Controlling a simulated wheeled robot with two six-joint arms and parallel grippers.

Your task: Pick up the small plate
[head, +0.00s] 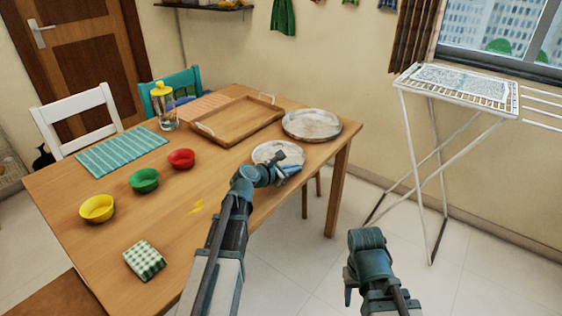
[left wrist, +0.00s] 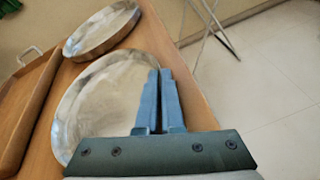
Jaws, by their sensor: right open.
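The small plate (head: 275,151) is pale, round and marbled, and lies near the right edge of the wooden table. It also shows in the left wrist view (left wrist: 100,105). My left gripper (head: 290,170) is at the plate's near right edge. In the left wrist view its two blue fingers (left wrist: 160,98) are close together with the plate's rim between them, shut on it. A larger round plate (head: 312,124) lies just behind. My right gripper (head: 366,240) is open and empty, low at the right and off the table; its fingertips are hard to see.
A wooden tray (head: 240,122) stands left of the plates. Red (head: 181,159), green (head: 144,180) and yellow (head: 97,208) bowls, a checked cloth (head: 144,260) and a yellow-capped jar (head: 164,105) are on the table (head: 80,245). A drying rack (head: 440,150) stands at right over clear floor.

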